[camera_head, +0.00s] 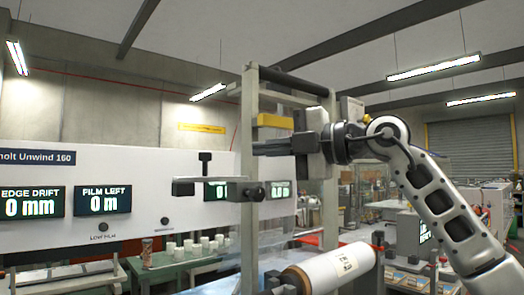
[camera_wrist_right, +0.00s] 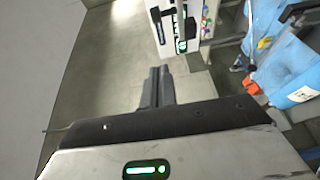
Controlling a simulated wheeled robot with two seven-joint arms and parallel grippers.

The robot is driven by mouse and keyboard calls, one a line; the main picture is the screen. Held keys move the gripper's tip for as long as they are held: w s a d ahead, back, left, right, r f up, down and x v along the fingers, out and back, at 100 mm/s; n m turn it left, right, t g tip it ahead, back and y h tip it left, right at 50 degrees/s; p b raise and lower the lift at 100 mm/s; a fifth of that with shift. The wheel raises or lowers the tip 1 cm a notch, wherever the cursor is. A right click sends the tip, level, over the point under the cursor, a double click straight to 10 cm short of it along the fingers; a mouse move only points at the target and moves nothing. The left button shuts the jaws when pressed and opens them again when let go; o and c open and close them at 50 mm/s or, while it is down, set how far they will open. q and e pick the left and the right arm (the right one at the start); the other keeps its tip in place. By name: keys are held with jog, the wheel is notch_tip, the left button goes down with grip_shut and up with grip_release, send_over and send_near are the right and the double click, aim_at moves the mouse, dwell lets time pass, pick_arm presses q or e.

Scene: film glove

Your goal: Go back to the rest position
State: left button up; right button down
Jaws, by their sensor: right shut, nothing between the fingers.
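My right gripper (camera_head: 262,148) is raised in the middle of the head view, its arm coming in from the right and its fingers pointing left. The fingers are shut with nothing between them. In the right wrist view the closed fingers (camera_wrist_right: 158,82) point away over bare grey floor. They appear to be in front of the upright machine frame in the head view, touching nothing that I can make out. My left gripper is not in view.
A white panel (camera_head: 110,232) with lit displays spans the left. An upright frame (camera_head: 249,220) stands behind my right gripper. A white film roll (camera_head: 340,266) lies below it. A green bench (camera_head: 178,268) holds several white cups. Blue film (camera_wrist_right: 280,70) shows in the wrist view.

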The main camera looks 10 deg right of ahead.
jog(key=a+f+g+y, duration=0.1)
jog(key=a+f+y, duration=0.2)
jog(key=f, duration=0.5)
jog(key=a+f+g+y, duration=0.1)
jog(key=a+f+y, duration=0.2)
jog(key=f, duration=0.5)
jog(key=s+d+f+m+t+h, duration=0.2)
jog(key=f+m+t+h, duration=0.3)
jog(key=f+m, duration=0.55)
jog(key=s+d+f+m+t+h, duration=0.25)
jog(key=f+m+t+h, duration=0.2)
jog(key=f+m, duration=0.6)
jog(key=s+d+f+m+g+h, duration=0.1)
jog(key=s+f+m+g+h, duration=0.1)
jog(key=s+f, duration=0.8)
jog(key=s+d+f+m+g+h, duration=0.2)
jog(key=s+f+g+h, duration=0.3)
jog(key=s+f, duration=0.6)
notch_tip(320, 180, down, 9)
jog(key=shift+s+d+r+m+g, duration=0.1)
jog(key=shift+s+d+m+g, duration=0.2)
jog(key=shift+g, duration=0.25)
